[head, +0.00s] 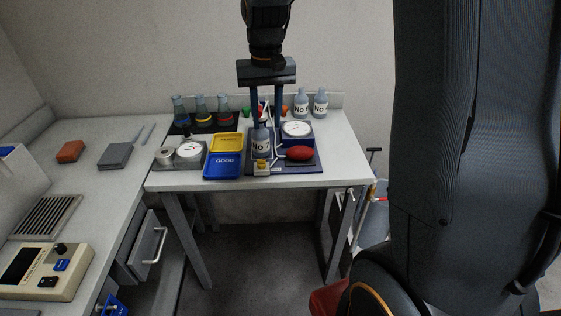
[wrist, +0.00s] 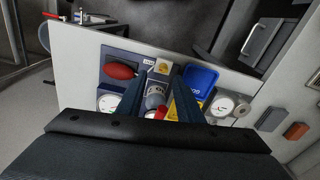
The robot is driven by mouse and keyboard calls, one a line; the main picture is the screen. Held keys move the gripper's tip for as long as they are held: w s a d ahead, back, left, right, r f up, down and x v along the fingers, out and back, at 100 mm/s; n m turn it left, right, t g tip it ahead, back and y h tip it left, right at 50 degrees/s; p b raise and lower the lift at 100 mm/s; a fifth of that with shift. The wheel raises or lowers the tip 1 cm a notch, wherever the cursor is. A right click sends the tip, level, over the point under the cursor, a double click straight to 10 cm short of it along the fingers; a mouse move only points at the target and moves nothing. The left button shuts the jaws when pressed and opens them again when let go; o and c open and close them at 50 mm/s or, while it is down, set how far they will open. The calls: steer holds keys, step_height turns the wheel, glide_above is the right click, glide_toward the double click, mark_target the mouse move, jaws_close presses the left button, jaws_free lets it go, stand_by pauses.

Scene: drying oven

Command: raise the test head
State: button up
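A test stand (head: 314,167) with a dark blue base is on the table, below my gripper (head: 266,122). A grey-blue bottle (head: 261,146) labelled "No" stands upright on it. A red part (wrist: 160,113) shows close to the bottle top in the wrist view; I cannot tell for certain whether it is the test head. My gripper is open. Its two fingers point down and lie on either side of the bottle top and red part in the picture; I see no contact. A red bulb (head: 300,153) and a round gauge (head: 296,128) are at the stand's right side.
A yellow tray (head: 227,142) and a blue tray (head: 223,166) lie left of the stand. Several flasks (head: 201,111) stand behind them on a dark mat. Two more bottles (head: 302,104) are at the back right. Another gauge (head: 188,149) is further left. The table's front right is clear.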

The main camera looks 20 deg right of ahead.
steer(key=s+f+n, duration=0.1)
steer(key=s+f, duration=0.5)
steer(key=s, duration=0.5)
steer(key=shift+a+t+b, duration=0.3)
steer(key=shift+b, duration=0.05)
